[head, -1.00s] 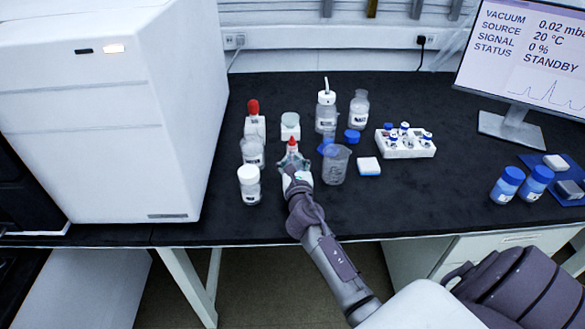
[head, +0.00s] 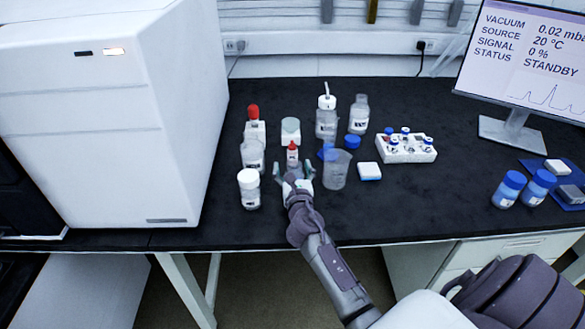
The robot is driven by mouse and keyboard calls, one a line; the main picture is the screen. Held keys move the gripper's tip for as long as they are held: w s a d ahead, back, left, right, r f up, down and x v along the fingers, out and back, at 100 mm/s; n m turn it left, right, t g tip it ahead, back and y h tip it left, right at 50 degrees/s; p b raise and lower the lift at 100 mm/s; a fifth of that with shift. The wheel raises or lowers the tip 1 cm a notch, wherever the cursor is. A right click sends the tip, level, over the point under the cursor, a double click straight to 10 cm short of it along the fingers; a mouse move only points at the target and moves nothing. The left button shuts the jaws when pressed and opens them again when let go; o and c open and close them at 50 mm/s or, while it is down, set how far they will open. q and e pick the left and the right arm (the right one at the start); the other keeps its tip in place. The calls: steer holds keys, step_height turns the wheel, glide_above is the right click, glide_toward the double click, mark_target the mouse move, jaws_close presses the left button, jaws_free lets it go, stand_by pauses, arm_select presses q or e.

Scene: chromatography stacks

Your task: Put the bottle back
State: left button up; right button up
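A small white bottle with a red cap (head: 292,154) stands upright on the black bench, among the other bottles. My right gripper (head: 293,171) is just in front of it, on the near side. Its two fingers are spread apart and nothing shows held between them. The lower part of the bottle is partly hidden by the gripper, so I cannot tell whether they touch. My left gripper is not in view.
A white-capped bottle (head: 249,189) and a clear bottle (head: 252,154) stand close on the left. A beaker (head: 336,169) stands close on the right. A vial rack (head: 406,148) is farther right. The large white instrument (head: 110,120) bounds the left. Bench front centre is clear.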

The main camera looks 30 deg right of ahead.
steer(key=shift+r, duration=0.25)
steer(key=v, duration=1.2)
steer(key=shift+f, duration=0.1)
